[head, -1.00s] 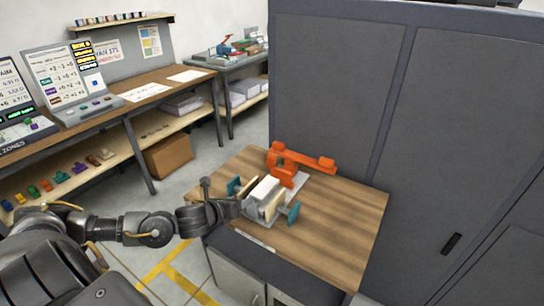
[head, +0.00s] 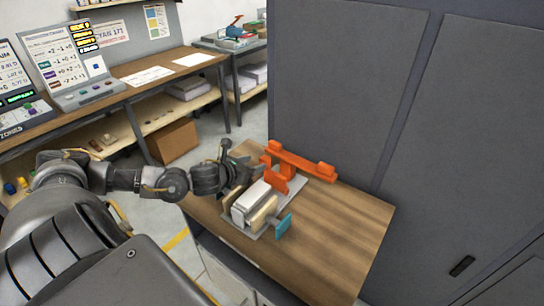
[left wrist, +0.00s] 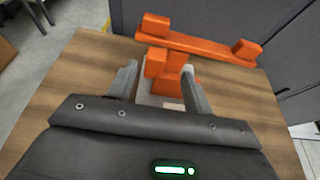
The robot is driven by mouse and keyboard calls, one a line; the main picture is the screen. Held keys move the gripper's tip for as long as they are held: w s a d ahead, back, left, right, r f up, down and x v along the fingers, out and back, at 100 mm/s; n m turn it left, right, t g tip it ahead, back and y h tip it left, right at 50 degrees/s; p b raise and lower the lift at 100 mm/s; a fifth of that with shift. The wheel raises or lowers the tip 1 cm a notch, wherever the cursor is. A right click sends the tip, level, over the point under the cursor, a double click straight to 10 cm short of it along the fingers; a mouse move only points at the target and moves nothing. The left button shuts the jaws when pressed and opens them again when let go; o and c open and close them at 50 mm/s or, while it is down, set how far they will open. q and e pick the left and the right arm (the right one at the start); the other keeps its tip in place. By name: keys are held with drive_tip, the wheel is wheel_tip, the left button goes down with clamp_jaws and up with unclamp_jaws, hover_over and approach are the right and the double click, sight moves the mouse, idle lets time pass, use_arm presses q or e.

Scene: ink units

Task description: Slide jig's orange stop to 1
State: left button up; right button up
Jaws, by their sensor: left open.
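The jig is a grey plate (head: 291,192) on a wooden-topped cabinet, carrying a white block (head: 250,198), cream pads and a teal handle (head: 284,225). Its orange stop (head: 274,181) stands upright at the far end, by a long orange bar (head: 302,162) with raised ends. My left gripper (head: 240,163) is at the left side of the jig, near the stop. In the left wrist view the open fingers (left wrist: 159,84) point at the orange stop (left wrist: 165,70), which shows between and beyond their tips. I cannot tell whether they touch it. No scale mark is readable. My right gripper is not in view.
A tall dark grey cabinet (head: 345,80) rises behind the jig. The wooden top (head: 335,235) is bare to the right and front. A workbench (head: 140,82) with panels and a cardboard box (head: 174,141) stand at the left.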

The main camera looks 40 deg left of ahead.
sight(268, 158)
use_arm(q)
drive_tip(key=shift+w+a+f+p, duration=0.15)
drive_tip(key=shift+w+p, duration=0.15)
drive_tip(key=shift+w, duration=0.15)
drive_tip(key=shift+w+a+f+p, duration=0.15)
drive_tip(key=shift+w+p, duration=0.1)
drive_tip(key=shift+w, duration=0.15)
drive_tip(key=p+x, duration=0.1)
drive_tip(key=x, duration=0.5)
drive_tip(key=shift+w+f+p, duration=0.15)
drive_tip(key=shift+f+p, duration=0.1)
drive_tip(key=shift+p, duration=0.05)
drive_tip(key=shift+w+f, duration=0.25)
drive_tip(key=shift+w, duration=0.3)
drive_tip(key=shift+w+f, duration=0.15)
drive_tip(key=shift+f, duration=0.05)
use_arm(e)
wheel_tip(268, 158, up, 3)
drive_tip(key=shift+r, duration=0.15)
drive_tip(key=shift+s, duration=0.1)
use_arm(q)
clamp_jaws()
drive_tip(key=shift+d, duration=0.1)
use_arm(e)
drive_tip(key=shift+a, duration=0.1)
